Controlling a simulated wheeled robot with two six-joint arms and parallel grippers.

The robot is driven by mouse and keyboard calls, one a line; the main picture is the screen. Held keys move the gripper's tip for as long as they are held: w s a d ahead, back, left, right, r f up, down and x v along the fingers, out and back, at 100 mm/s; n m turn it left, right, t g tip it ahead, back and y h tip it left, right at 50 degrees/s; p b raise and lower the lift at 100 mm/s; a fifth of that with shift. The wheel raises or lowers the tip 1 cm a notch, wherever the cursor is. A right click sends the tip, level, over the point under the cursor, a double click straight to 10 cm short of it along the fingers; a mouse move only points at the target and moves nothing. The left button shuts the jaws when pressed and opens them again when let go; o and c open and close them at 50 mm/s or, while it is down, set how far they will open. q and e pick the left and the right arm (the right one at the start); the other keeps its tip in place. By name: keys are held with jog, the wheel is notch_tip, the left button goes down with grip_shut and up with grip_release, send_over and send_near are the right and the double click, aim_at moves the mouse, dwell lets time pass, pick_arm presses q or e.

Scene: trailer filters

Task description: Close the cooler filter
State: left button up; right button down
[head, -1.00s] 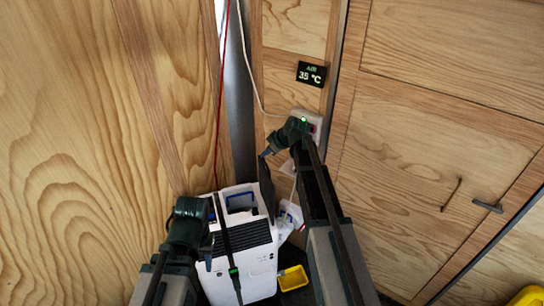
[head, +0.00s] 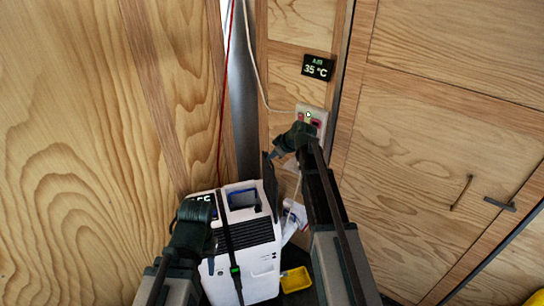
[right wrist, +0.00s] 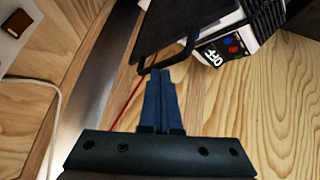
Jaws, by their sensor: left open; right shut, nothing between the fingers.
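The white cooler (head: 258,262) stands on the floor against the wooden wall, with a black grille on its front. Its dark filter panel (head: 269,184) stands up, swung open, at the cooler's right side. In the right wrist view the filter's dark frame (right wrist: 147,52) has a bent edge close to my fingertips; I cannot tell if they touch. My right gripper (head: 270,155) is shut and empty near the panel's top; its blue fingers show in the right wrist view (right wrist: 160,75). My left gripper (head: 211,256) is open in front of the cooler's left side, apart from the filter.
A yellow tray (head: 295,279) lies on the floor right of the cooler. A white wall box (head: 311,119) is just behind my right wrist, with a white cable above it. A red cable (head: 224,100) runs down the wall. A display (head: 317,67) reads 35 °C.

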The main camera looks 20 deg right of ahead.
notch_tip(320, 180, down, 22)
jog(key=b, duration=2.1)
jog(key=shift+f+b, duration=0.1)
jog(key=shift+b, duration=0.3)
jog(key=shift+s, duration=0.1)
jog(key=shift+a+r+p, duration=0.15)
jog(key=shift+r+p, duration=0.5)
jog(key=shift+p, duration=0.1)
jog(key=r+p, duration=0.3)
jog(key=shift+a+r, duration=0.25)
jog(key=shift+a, duration=0.1)
jog(key=p, duration=0.8)
send_near(270, 188)
jog(key=shift+d+f, duration=0.1)
jog(key=shift+f, duration=0.25)
